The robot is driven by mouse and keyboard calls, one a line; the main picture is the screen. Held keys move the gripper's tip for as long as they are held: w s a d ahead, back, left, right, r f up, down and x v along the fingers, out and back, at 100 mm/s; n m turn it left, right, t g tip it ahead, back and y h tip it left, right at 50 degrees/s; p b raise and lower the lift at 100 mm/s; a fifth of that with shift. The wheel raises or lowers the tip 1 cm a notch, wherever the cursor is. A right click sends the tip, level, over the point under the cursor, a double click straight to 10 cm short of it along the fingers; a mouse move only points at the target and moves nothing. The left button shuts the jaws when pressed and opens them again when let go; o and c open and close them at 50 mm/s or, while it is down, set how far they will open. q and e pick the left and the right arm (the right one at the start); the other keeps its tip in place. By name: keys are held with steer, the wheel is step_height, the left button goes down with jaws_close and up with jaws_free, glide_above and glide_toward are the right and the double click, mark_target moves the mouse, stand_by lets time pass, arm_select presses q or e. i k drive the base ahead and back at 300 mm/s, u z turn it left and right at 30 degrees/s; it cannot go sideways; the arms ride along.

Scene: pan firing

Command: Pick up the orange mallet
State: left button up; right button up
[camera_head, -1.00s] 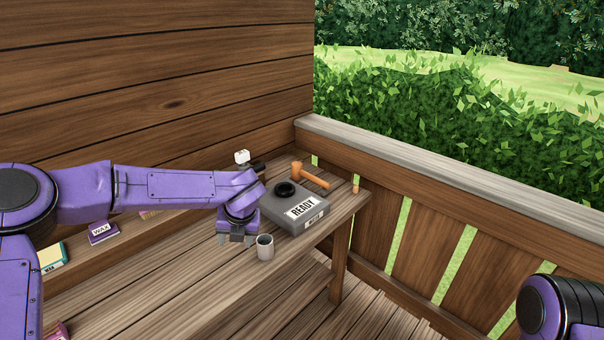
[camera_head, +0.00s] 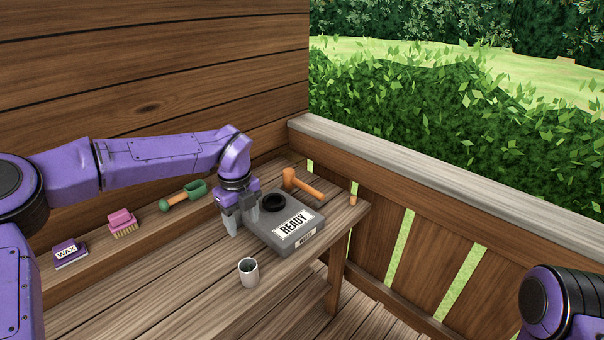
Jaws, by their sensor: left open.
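The orange mallet (camera_head: 303,184) lies at the far end of the wooden bench, behind the grey box. Its head is at the left and its handle points right toward the bench's end. My left gripper (camera_head: 243,230) points down at the left side of the grey box, with its fingers apart and nothing seen between them. It is to the left of and nearer than the mallet, apart from it. My right gripper is out of view; only part of my right arm shows at the lower right.
The grey box marked READY (camera_head: 289,227), with a black ring on top, stands between my left gripper and the mallet. A grey cup (camera_head: 249,273) stands in front. A green-and-orange tool (camera_head: 184,196), pink brush (camera_head: 123,223) and wax box (camera_head: 70,253) lie along the wall. A railing (camera_head: 420,180) borders the right.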

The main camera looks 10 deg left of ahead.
mark_target(289, 180)
steer(key=i, duration=1.55)
